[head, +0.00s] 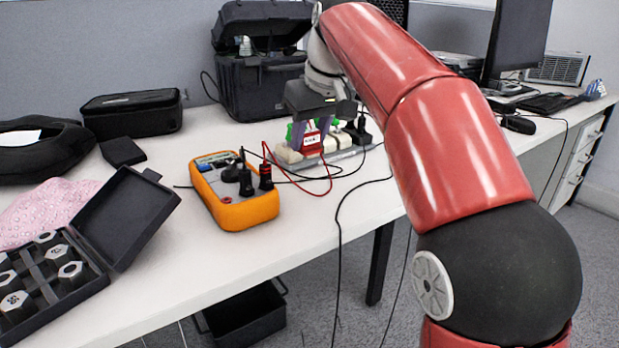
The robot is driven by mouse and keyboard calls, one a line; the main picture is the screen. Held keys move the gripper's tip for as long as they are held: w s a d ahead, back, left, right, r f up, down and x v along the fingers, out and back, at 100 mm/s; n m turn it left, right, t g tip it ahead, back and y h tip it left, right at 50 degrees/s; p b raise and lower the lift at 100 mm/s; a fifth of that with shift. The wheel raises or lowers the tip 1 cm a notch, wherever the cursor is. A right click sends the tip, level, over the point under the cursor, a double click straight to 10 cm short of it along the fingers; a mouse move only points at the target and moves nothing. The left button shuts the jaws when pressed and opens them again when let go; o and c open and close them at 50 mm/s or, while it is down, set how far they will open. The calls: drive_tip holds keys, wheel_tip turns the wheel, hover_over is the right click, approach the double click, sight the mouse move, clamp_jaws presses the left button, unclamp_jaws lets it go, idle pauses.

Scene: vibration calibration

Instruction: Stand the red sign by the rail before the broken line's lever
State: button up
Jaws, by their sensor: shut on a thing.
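My gripper (311,128) reaches down at the back middle of the table, just in front of the black case. It is shut on the small red sign (311,141), which has a white label on its face. The sign is upright, right at a pale beige block (288,154) on a grey base plate (343,154). I cannot tell whether the sign touches the block or the plate. Green parts show beside and behind the fingers; whether they are levers is too small to tell. The rail and the broken line cannot be made out clearly, partly hidden by my gripper.
An orange meter (236,206) with black plugs stands in front left, its red and black leads running to the block. An open black case (262,84) stands behind. A box of metal nuts (40,275) lies at front left. White table (200,262) is clear in front.

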sight(313, 150)
drive_tip(key=shift+f+b, duration=0.9)
drive_tip(key=shift+f, duration=1.7)
drive_tip(key=shift+f, duration=0.15)
drive_tip(key=o, duration=1)
drive_tip(key=p+v, duration=0.4)
drive_tip(key=v, duration=0.8)
drive_tip(key=shift+s, duration=0.1)
